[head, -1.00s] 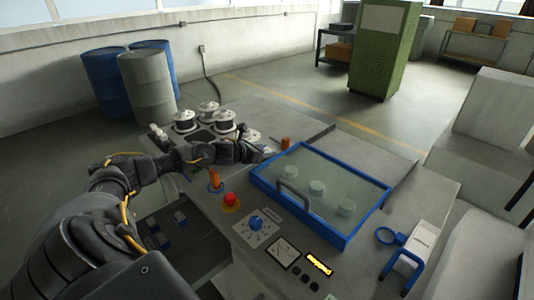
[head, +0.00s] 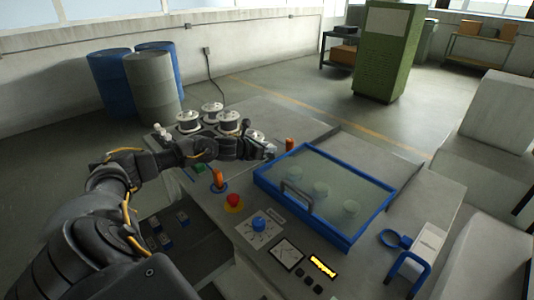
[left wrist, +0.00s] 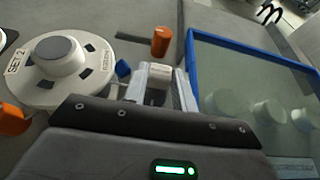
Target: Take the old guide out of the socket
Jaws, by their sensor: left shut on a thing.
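My left gripper (head: 268,153) reaches over the grey machine top, just left of the blue-framed window. In the left wrist view its fingers (left wrist: 158,86) are closed around a small pale block (left wrist: 159,72), which I take to be the old guide. The fingers cover most of it. The socket is hidden behind the gripper, so I cannot tell whether the guide is still seated in it. My right gripper is in neither view.
White-flanged spools (head: 229,121) stand left of my gripper; one, marked SET 2 (left wrist: 62,62), is close in the wrist view. Orange posts (head: 289,144) stand nearby. The blue-framed window (head: 350,248) lies right. A red button (head: 233,200) and blue knob (head: 258,223) are in front.

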